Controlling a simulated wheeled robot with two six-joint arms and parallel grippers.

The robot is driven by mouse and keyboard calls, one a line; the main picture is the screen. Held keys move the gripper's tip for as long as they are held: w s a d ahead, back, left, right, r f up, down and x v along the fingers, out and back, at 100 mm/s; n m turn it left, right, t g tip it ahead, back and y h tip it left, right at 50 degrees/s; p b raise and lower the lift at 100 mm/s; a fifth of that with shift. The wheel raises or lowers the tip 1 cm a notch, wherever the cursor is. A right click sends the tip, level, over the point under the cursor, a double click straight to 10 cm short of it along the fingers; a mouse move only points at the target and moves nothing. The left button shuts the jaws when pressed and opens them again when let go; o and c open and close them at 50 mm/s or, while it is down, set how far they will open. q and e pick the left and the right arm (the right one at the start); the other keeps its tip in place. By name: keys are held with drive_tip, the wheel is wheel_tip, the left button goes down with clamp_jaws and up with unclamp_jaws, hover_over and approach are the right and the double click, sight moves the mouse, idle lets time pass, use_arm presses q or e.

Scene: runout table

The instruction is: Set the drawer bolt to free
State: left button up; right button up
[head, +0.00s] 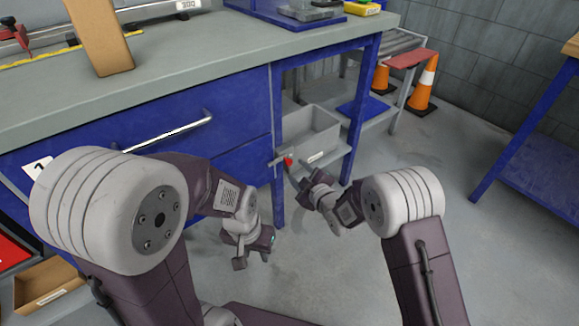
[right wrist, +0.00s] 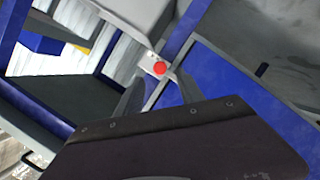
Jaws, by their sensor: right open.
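The drawer bolt shows as a red knob (head: 288,161) with a short grey rod at the right front edge of the blue bench, beside the drawers. In the right wrist view the red knob (right wrist: 160,68) sits on a pale metal plate, just ahead of the gap between my fingertips. My right gripper (head: 294,174) is open and points at the knob from close by; its fingers (right wrist: 160,84) look apart from the knob. My left gripper (head: 250,262) hangs low in front of the bench, away from the bolt; its finger gap is unclear.
The blue drawer (head: 225,125) has a long metal handle (head: 170,132). A grey bin (head: 310,137) stands on a shelf right of the bolt. Orange cones (head: 424,85) and another blue table (head: 535,130) stand farther right. The floor between is clear.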

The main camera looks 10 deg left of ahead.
sight(290, 165)
drive_tip(key=b+x, duration=0.1)
drive_tip(key=x, duration=0.2)
drive_tip(key=b+x, duration=0.2)
drive_tip(key=x, duration=0.1)
drive_tip(key=shift+w+a+f, duration=0.25)
drive_tip(key=shift+f, duration=0.1)
drive_tip(key=shift+w+a+b, duration=0.35)
drive_tip(key=shift+w+b, duration=0.05)
drive_tip(key=shift+w, duration=0.05)
drive_tip(key=shift+c, duration=0.4)
clamp_jaws()
drive_tip(key=shift+s+f, duration=0.15)
drive_tip(key=shift+f, duration=0.05)
